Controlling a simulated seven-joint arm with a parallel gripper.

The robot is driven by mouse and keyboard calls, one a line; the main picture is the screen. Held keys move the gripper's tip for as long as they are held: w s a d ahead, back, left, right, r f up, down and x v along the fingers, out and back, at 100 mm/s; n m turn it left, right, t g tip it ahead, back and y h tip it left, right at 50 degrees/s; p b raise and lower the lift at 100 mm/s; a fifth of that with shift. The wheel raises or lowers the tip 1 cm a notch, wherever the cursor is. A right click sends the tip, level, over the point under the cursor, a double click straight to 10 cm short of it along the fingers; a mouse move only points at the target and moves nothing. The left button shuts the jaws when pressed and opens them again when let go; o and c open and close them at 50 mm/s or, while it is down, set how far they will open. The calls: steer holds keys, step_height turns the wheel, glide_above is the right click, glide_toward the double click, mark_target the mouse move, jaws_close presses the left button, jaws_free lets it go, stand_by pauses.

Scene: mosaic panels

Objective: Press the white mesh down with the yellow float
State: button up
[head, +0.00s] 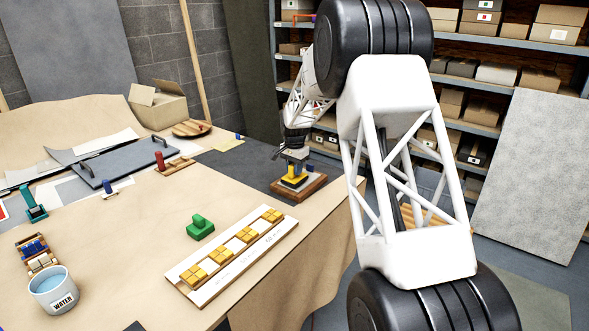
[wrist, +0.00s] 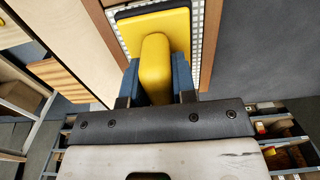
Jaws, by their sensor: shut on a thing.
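My gripper (head: 295,166) is shut on the handle of the yellow float (head: 293,181), at the table's far right corner. In the wrist view, the blue fingers (wrist: 160,82) sit on both sides of the float's yellow handle (wrist: 155,60), and its flat yellow plate with a dark underside lies beyond. The white mesh (wrist: 197,30) shows as a narrow gridded strip along the float's right side and top edge; the float hides the rest. The float is over a wood-framed panel (head: 310,190). I cannot tell whether it touches the mesh.
A green block-like tool (head: 200,228) and a long board with yellow tile groups (head: 228,262) lie nearer on the table. A water bucket (head: 54,290) stands at the front left. A grey board with handles (head: 125,163) lies behind. Bare tabletop (head: 150,220) lies between.

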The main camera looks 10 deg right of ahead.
steer(key=shift+f, duration=0.7)
stand_by(1.9)
steer(key=shift+r, duration=0.1)
steer(key=shift+r, duration=3.55)
steer(key=shift+w+d+r, duration=0.15)
steer(key=shift+w+d, duration=1.25)
steer(key=shift+f, duration=0.2)
steer(key=shift+f, duration=2.85)
